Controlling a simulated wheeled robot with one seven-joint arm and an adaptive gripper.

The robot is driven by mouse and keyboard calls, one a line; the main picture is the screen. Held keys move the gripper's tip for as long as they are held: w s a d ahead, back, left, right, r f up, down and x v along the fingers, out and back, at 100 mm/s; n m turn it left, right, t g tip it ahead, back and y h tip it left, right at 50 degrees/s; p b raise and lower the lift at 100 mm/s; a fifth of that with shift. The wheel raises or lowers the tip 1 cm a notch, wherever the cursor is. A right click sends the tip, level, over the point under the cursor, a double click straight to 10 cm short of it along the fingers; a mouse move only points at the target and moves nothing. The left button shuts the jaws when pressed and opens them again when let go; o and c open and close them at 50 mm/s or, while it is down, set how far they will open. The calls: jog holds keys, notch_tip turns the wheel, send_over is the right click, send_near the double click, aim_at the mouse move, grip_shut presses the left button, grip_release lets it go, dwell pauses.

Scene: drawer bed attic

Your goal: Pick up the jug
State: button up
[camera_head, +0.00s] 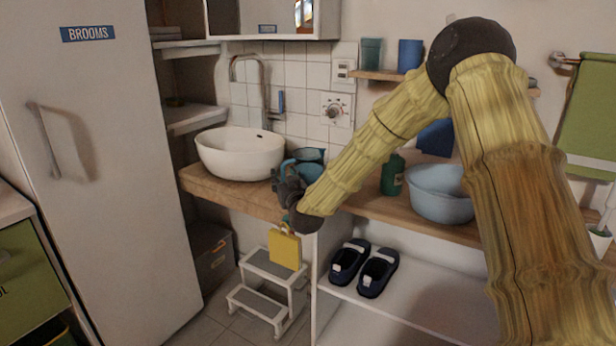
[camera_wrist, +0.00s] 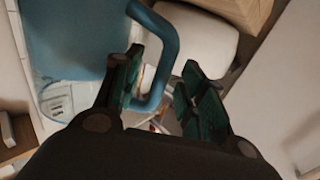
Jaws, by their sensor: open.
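The jug (camera_head: 310,170) is teal blue and stands on the wooden counter (camera_head: 228,190), just right of the white basin. My arm partly hides it in the head view. In the wrist view the jug's body (camera_wrist: 68,38) fills the upper left, and its handle (camera_wrist: 167,60) reaches down between my fingers. My gripper (camera_head: 287,172) is at the jug's left front side. In the wrist view my gripper (camera_wrist: 160,90) is open, with one finger on each side of the handle. I cannot tell whether either finger touches it.
The white basin (camera_head: 240,152) stands close on the left. A green bottle (camera_head: 392,175) and a light blue tub (camera_head: 440,193) are on the counter to the right. A white step stool (camera_head: 268,282) and a yellow bag (camera_head: 285,248) are below the counter edge.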

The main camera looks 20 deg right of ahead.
jog(key=shift+w, duration=0.55)
jog(key=shift+r, duration=0.1)
grip_shut()
